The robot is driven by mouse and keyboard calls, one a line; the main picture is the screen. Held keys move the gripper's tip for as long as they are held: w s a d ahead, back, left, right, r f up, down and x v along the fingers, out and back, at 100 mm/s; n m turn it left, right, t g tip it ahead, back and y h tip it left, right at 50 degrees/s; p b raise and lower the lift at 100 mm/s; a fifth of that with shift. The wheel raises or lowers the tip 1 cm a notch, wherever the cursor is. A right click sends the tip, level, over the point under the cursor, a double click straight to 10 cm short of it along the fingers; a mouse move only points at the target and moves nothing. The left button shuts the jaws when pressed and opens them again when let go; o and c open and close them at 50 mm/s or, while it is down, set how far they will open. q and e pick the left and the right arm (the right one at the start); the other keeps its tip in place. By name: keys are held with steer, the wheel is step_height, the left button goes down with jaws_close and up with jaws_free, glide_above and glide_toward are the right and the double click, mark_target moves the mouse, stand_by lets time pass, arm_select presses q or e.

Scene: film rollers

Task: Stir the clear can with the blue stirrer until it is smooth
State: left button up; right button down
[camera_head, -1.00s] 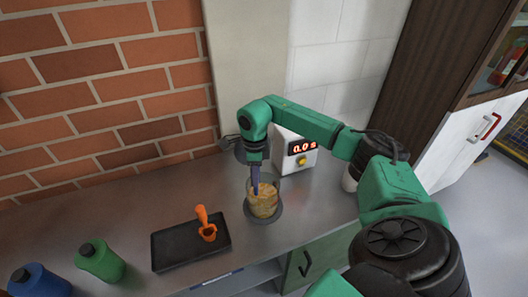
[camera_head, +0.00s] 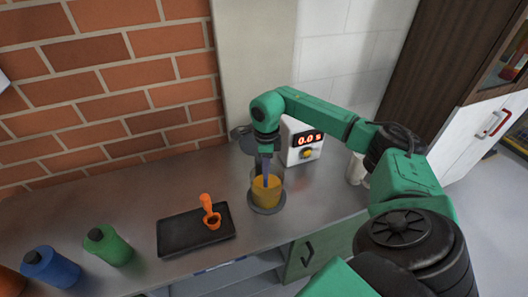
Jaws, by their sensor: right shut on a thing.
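The clear can (camera_head: 266,193) stands upright on a round dark pad on the counter. Its contents look an even amber-orange. The blue stirrer (camera_head: 265,169) reaches down into the can, and its lower end is inside the liquid. My right gripper (camera_head: 265,153) is shut on the upper part of the stirrer, above the can's rim. The fingers are small and partly hidden by the wrist. My left gripper is not in view.
A dark tray (camera_head: 178,240) holds an orange scoop (camera_head: 211,214) left of the can. A green bottle (camera_head: 108,246) and a blue bottle (camera_head: 50,269) stand further left. A white timer box (camera_head: 301,142) reading 0.0 s stands behind right. The counter's front edge is near the can.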

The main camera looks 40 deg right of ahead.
steer(key=shift+d+f, duration=0.1)
steer(key=shift+d, duration=0.2)
steer(key=shift+w, duration=0.1)
steer(key=shift+a+r, duration=0.1)
steer(key=shift+r, duration=0.15)
steer(key=shift+r+p, duration=2.75)
steer(key=shift+r, duration=0.8)
